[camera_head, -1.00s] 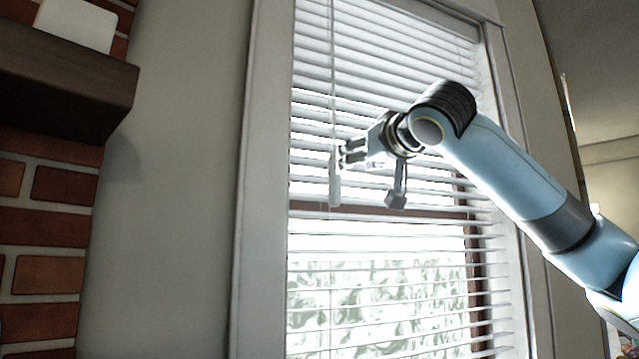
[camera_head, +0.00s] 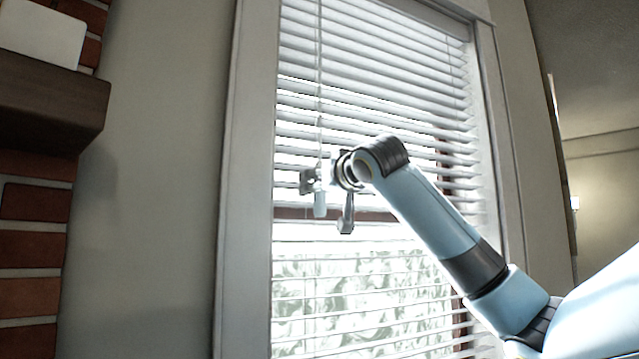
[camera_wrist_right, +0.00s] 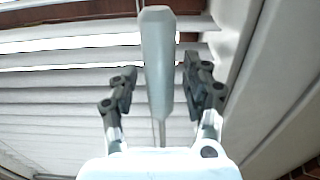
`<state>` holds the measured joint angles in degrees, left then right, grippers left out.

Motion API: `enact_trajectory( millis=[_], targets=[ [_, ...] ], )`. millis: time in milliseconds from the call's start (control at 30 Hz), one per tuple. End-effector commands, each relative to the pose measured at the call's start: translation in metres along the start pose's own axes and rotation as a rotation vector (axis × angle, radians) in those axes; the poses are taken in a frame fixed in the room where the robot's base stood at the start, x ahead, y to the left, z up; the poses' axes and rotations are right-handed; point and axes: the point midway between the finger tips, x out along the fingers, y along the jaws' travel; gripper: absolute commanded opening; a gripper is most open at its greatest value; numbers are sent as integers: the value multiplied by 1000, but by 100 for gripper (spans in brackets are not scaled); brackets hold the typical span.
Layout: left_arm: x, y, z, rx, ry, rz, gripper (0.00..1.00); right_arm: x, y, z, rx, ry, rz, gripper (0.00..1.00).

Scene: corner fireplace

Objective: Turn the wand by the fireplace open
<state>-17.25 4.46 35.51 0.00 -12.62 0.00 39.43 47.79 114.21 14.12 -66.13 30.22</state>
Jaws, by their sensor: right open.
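The wand (camera_head: 319,203) is a thin pale rod with a thicker grey handle at its lower end. It hangs upright in front of the left part of the white blinds (camera_head: 375,75). My right gripper (camera_head: 311,181) is at the handle in the head view. In the right wrist view the wand handle (camera_wrist_right: 157,60) stands between the two dark fingers of the open right gripper (camera_wrist_right: 159,72), with a visible gap on both sides. The slats have narrow bright gaps between them. My left gripper is in neither view.
The window frame (camera_head: 236,180) runs close to the left of the wand. A brick fireplace (camera_head: 35,235) with a dark wooden mantel (camera_head: 50,105) stands at far left, a white object (camera_head: 42,32) on it. Bare wall (camera_head: 150,180) lies between.

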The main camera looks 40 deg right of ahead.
Motion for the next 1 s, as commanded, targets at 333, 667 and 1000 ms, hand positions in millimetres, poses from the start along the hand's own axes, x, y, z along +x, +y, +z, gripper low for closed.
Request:
enact_trajectory(
  millis=[333, 667, 1000],
  targets=[
    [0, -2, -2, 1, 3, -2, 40, 0, 0, 0, 0, 0, 0, 19],
    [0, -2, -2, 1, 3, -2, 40, 0, 0, 0, 1, 0, 0, 0],
    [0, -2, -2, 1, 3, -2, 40, 0, 0, 1, 0, -2, 0, 0]
  ],
)
